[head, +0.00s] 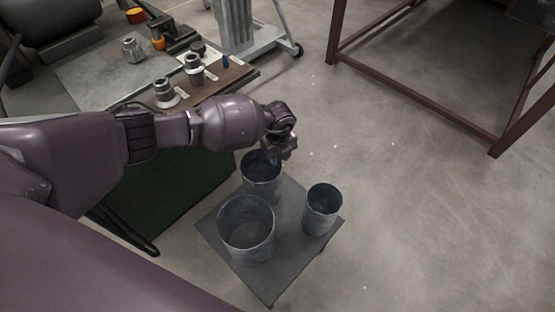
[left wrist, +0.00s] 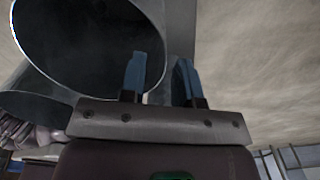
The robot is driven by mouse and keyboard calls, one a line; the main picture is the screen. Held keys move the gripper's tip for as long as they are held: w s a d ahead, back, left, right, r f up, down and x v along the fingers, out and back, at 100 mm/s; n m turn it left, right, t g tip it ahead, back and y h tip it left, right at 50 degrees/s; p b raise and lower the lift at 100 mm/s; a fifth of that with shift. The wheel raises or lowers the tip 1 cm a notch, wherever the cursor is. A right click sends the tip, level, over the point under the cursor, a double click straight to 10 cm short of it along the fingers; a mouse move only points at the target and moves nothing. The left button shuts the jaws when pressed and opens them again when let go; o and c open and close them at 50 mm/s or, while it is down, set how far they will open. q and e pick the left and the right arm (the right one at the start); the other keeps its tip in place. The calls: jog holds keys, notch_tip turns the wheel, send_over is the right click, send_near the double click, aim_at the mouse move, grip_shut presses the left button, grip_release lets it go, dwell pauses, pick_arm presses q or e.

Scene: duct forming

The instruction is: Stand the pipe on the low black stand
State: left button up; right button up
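Three grey metal pipes stand upright and open-topped on the low black stand (head: 285,262) in the head view: a back pipe (head: 262,190), a wide front-left pipe (head: 246,240) and a smaller right pipe (head: 322,212). My left gripper (head: 277,160) is at the rim of the back pipe and hides part of it. In the left wrist view, my left gripper (left wrist: 161,78) has its two blue fingers apart, one over the dark mouth of a pipe (left wrist: 85,45) and one outside its rim. I cannot tell whether they touch the wall. My right gripper is not in view.
A workbench (head: 90,75) with several small metal fittings (head: 193,66) stands at the back left, close behind my left arm. A brown metal frame (head: 420,105) stands at the back right. The floor right of the stand is clear.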

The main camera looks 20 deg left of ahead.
pick_arm(q)
notch_tip(320, 180, up, 10)
jog(key=p, duration=0.3)
jog(key=shift+f, duration=0.15)
